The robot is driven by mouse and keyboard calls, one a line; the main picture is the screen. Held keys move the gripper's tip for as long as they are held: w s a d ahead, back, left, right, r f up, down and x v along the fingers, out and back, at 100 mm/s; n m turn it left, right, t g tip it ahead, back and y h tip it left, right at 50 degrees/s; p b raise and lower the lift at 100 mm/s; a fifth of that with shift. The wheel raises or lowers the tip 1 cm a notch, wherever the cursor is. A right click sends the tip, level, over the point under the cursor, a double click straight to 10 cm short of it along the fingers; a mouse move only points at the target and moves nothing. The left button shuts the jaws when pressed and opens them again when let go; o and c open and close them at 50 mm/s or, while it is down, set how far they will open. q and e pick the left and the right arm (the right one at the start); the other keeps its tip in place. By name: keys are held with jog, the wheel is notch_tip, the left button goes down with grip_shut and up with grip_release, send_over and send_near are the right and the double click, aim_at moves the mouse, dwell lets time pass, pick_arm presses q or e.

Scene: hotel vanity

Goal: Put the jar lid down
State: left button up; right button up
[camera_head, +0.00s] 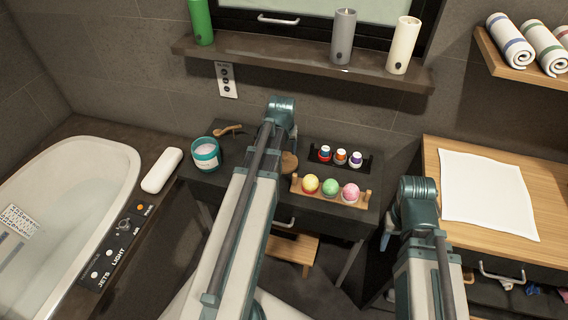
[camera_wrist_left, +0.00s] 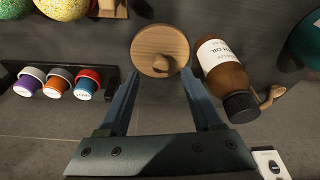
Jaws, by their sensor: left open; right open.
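The jar lid is a round wooden disc with a knob. In the left wrist view the lid (camera_wrist_left: 152,42) appears to lie knob-up on the dark vanity top, just beyond my left gripper's fingertips. My left gripper (camera_wrist_left: 160,76) is open, its two fingers apart with nothing held between them. In the head view my left arm partly covers the lid (camera_head: 290,163) and hides the left gripper. The teal jar (camera_head: 205,153) stands open at the left of the vanity, showing pale contents.
An amber bottle (camera_wrist_left: 226,72) is close right of the lid in the wrist view. A wooden-handled item (camera_head: 228,130) lies behind the jar. A black tray of small capped bottles (camera_head: 340,157) and a wooden rack of coloured balls (camera_head: 330,188) occupy the vanity's right side.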

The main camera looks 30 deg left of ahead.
aim_at(284, 155)
pick_arm(q)
jog(key=b+x, duration=0.3)
jog(key=x, duration=0.1)
jog(key=shift+w+a+f, duration=0.1)
jog(key=shift+w+f, duration=0.05)
grip_shut()
